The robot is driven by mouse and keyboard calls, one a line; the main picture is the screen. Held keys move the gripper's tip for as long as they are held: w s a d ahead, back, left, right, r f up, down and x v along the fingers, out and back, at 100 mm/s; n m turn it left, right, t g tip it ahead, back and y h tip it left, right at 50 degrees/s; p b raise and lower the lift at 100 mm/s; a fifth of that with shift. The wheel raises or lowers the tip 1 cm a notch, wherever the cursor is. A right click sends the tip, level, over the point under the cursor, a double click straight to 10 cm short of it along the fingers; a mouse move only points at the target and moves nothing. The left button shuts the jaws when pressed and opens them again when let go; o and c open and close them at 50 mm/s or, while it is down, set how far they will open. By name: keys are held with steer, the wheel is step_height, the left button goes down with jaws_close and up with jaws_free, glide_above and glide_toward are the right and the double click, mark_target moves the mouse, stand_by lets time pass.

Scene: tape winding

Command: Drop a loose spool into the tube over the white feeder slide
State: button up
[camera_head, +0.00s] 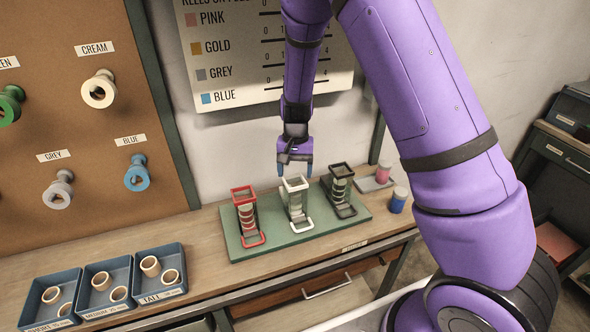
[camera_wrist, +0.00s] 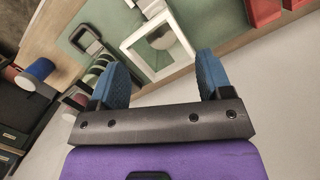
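The white feeder slide (camera_head: 302,226) stands in the middle of a green base, with its square-topped tube (camera_head: 295,183) upright. Some pale greenish pieces show inside the tube. My gripper (camera_head: 295,172) hangs just above and behind the tube top, pointing down. In the wrist view my gripper (camera_wrist: 163,82) has its two blue fingers spread wide with nothing between them. The white tube rim (camera_wrist: 128,45) lies just beyond them, with a rounded pale shape inside. Loose cream spools lie in three trays, among them one in the right tray (camera_head: 150,266).
A red feeder (camera_head: 243,190) stands left of the white one and a dark feeder (camera_head: 342,170) right of it. Blue trays (camera_head: 172,291) sit at the table's left. A pink spool (camera_head: 383,172) and a blue spool (camera_head: 398,201) stand at the right. Reels hang on the board.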

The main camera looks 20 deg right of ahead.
steer(key=shift+r, duration=0.3)
steer(key=s+r, duration=0.4)
steer(key=s, duration=1.2)
steer(key=s+d+r+n+t+y, duration=0.1)
steer(key=s+r+t, duration=0.1)
steer(key=r, duration=0.6)
steer(key=s+d+r+n+t, duration=0.1)
steer(key=d+r+n, duration=0.1)
steer(key=r, duration=0.6)
steer(key=s+d+r+n+t+h, duration=0.1)
steer(key=s+d+r+n+t, duration=0.1)
steer(key=s+r, duration=0.9)
steer(key=shift+d+r+t+h, duration=0.4)
steer(key=shift+d+r+t, duration=0.15)
steer(key=shift+d+t, duration=0.3)
steer(key=shift+c, duration=0.4)
